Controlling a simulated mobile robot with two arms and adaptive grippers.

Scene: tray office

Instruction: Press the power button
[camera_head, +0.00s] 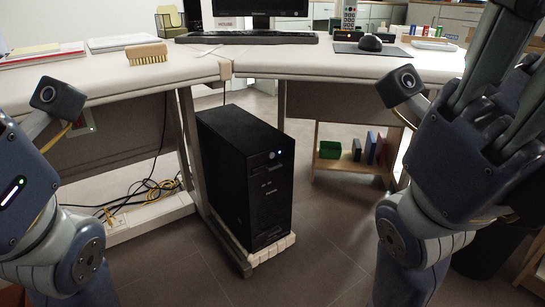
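The black computer tower (245,180) stands upright under the desk, near the middle of the view. Its front panel faces to the right and toward me. A small lit blue-white spot, seemingly the power button (280,153), shows high on that panel. My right gripper (490,70) is raised at the right edge, well apart from the tower. Its fingers run up to the top edge, so I cannot tell whether it is open. My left arm is at the left edge, and its gripper fingers are outside the picture. Nothing touches the tower.
The tower rests on a low pale stand (270,250) beside a desk leg (197,150). Cables and a power strip (140,218) lie to its left. A wooden shelf (345,167) stands behind to the right. The desk top (300,60) overhangs the tower. Floor in front is clear.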

